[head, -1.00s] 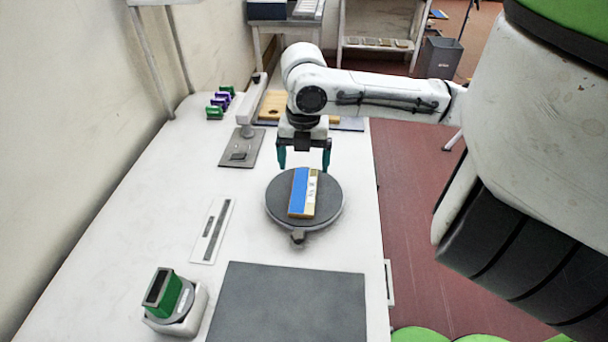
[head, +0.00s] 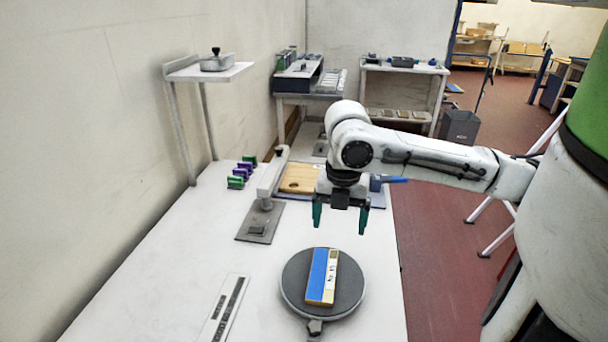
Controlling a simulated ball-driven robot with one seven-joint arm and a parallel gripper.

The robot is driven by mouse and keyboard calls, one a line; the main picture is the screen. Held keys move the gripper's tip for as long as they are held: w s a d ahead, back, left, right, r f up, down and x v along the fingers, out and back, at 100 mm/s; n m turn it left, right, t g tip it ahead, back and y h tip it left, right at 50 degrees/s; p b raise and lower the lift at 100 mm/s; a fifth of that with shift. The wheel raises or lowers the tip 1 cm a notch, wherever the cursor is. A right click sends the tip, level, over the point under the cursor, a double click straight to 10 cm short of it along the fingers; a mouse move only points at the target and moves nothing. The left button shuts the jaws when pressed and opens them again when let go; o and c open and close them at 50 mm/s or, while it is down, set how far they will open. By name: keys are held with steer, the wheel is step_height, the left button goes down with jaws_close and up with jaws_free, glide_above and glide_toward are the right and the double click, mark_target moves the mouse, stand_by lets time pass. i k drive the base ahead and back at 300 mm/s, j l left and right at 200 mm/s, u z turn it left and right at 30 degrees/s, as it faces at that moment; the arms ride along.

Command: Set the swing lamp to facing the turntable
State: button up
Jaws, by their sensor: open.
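The round dark turntable (head: 294,295) carries a blue, white and tan block (head: 318,275) and has a small knob at its near edge. A white bar-like arm with a dark knob (head: 270,178) stands over a grey plate (head: 250,236), left of and beyond the turntable. It may be the swing lamp; I cannot tell for sure. Its knobbed end points away from the turntable. My gripper (head: 340,222) hangs fingers down, open and empty, beyond the turntable and to the right of the white arm, apart from both.
Small green and purple pieces (head: 241,174) stand left of the white arm. A wooden board (head: 299,178) lies behind my gripper. A slotted strip (head: 224,308) lies at front left. A wall shelf (head: 210,72) stands at the left. The tabletop between strip and turntable is clear.

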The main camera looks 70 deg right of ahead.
mark_target(264, 189)
steer(key=z, duration=1.25)
